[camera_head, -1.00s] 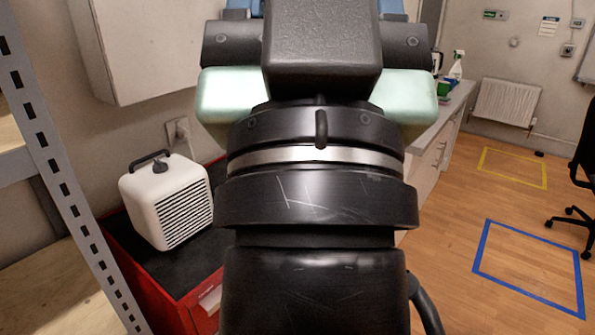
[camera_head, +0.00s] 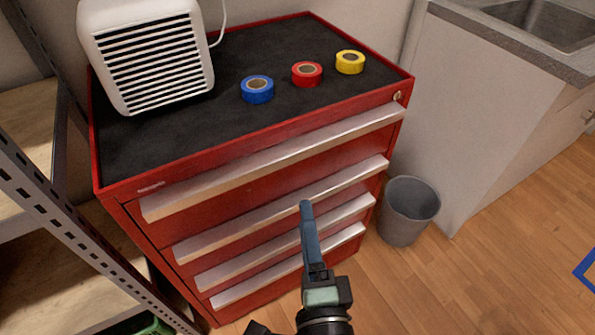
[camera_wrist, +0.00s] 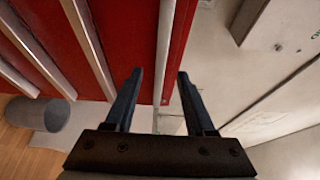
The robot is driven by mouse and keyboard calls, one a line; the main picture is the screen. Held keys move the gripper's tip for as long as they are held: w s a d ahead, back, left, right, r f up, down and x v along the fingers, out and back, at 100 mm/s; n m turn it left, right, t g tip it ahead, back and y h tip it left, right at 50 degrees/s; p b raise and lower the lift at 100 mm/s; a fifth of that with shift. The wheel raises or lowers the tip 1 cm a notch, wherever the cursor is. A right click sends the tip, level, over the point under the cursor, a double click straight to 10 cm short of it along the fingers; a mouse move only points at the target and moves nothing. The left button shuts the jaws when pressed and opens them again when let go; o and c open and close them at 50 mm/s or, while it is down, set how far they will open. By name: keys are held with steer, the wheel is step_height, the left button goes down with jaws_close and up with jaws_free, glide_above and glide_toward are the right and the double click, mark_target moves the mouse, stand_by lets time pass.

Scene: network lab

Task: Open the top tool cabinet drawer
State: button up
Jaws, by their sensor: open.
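The red tool cabinet (camera_head: 128,189) stands in front of me, its drawers all looking shut. The top drawer (camera_head: 230,184) has a long pale handle (camera_head: 270,165) along its upper edge. My gripper (camera_head: 306,208) is in front of the cabinet face, its fingers overlapping the second handle (camera_head: 240,226) in the head view. In the wrist view my gripper (camera_wrist: 160,75) is open and empty. There the rightmost handle (camera_wrist: 164,45), apparently the top one, lies between the fingers in the picture, with no visible contact. The exact gap to it cannot be told.
On the black cabinet top are a white heater-like box (camera_head: 150,55) and blue (camera_head: 257,89), red (camera_head: 307,74) and yellow (camera_head: 350,62) tape rolls. A grey bin (camera_head: 408,212) stands at right by a sink unit (camera_head: 480,120). A metal shelf (camera_head: 60,220) is close at left.

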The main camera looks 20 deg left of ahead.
mark_target(295, 162)
steer(key=p+x, duration=0.1)
steer(key=x, duration=1.1)
steer(key=shift+w+a+r+p, duration=0.15)
steer(key=shift+w+p, duration=0.05)
steer(key=shift+p, duration=0.2)
jaws_close()
steer(key=shift+s+f, duration=0.1)
steer(key=shift+f, duration=0.2)
stand_by(0.5)
